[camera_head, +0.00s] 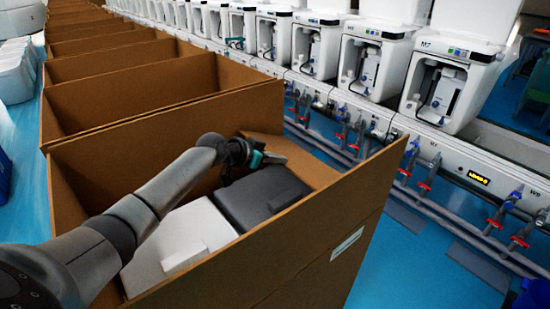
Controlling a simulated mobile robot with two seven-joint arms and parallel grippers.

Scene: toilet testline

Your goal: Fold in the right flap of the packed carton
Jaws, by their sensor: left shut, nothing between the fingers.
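The nearest brown carton (345,225) is open at the top. A white item (185,240) and a dark grey item (262,194) lie in it. Its near-right panel (290,245) stands upright, and I cannot tell where wall ends and flap begins. A smaller brown flap (308,165) at the far right end slopes inward beside the dark item. My left arm reaches in from the left over the carton. My left gripper (272,158) is shut and empty, above the dark item near the small flap. I cannot tell whether it touches the flap. My right gripper is not in view.
More open brown cartons (140,95) stand in a row behind this one. White toilet units (445,80) line a bench on the right, with red and blue valves (425,185) and pipes below.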

